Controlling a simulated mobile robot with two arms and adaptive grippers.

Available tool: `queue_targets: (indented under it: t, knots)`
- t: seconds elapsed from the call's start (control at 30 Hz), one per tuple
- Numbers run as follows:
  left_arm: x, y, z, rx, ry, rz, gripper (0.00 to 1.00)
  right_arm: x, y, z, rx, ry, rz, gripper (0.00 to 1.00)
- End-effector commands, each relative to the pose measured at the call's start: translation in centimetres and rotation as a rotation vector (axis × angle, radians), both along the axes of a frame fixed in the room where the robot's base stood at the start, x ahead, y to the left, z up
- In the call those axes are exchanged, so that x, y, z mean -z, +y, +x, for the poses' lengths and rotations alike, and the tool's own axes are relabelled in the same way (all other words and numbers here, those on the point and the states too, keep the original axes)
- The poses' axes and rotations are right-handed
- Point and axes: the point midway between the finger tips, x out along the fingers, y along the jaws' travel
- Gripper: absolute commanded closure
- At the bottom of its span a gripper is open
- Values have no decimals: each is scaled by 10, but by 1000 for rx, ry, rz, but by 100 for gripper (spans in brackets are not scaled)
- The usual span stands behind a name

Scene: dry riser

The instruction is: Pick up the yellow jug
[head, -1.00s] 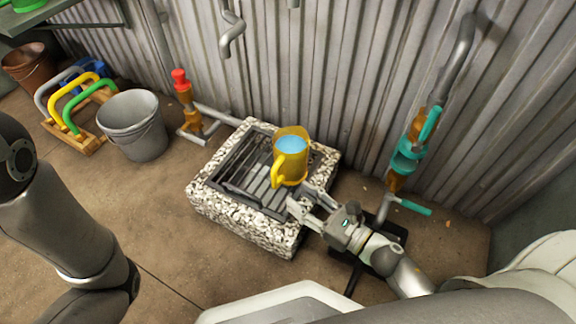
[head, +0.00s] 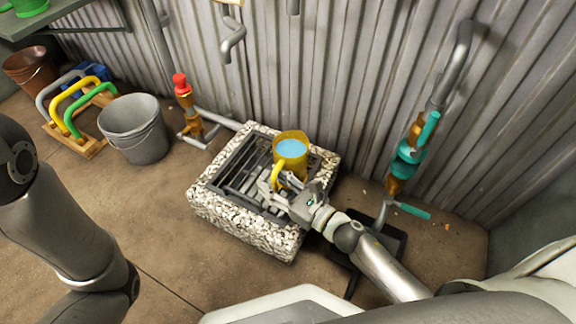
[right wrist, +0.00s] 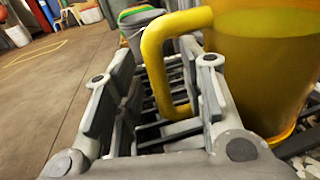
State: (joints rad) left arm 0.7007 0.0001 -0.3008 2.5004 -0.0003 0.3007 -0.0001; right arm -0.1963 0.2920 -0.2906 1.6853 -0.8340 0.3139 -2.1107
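The yellow jug (head: 292,160) stands upright on the dark grate of the stone-edged drain (head: 240,223), with light blue water in it. Its handle faces the front left, towards my right gripper. My right gripper (head: 274,180) is low over the grate at the handle. In the right wrist view the jug (right wrist: 262,70) fills the right side, and its handle (right wrist: 158,65) shows between the two spread fingers of the gripper (right wrist: 158,100). I see a gap between the left finger and the handle. The right finger partly hides where handle and body meet. My left gripper is out of view.
A grey bucket (head: 134,128) and a wooden rack with coloured hoops (head: 88,148) stand at the left. A pipe with a red cap (head: 180,82) rises behind the drain. A teal valve pipe (head: 408,160) stands at the right before the corrugated wall.

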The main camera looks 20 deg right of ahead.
Motion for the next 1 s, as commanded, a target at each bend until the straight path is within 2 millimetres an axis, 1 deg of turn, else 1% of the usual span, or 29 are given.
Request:
queue_targets:
  t: [0.07,0.3,0.37,0.67,0.7,1.0]
  knots:
    - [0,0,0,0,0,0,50,0,0,0,0,0,0,62]
    - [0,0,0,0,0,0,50,0,0,0,0,0,0,93]
    - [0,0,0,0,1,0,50,0,0,0,0,0,0,100]
    - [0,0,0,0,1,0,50,0,0,0,-1,0,0,100]
    - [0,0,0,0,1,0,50,-3,0,0,-2,-6,0,100]
    - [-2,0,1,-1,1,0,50,-4,0,0,-2,-6,0,100]
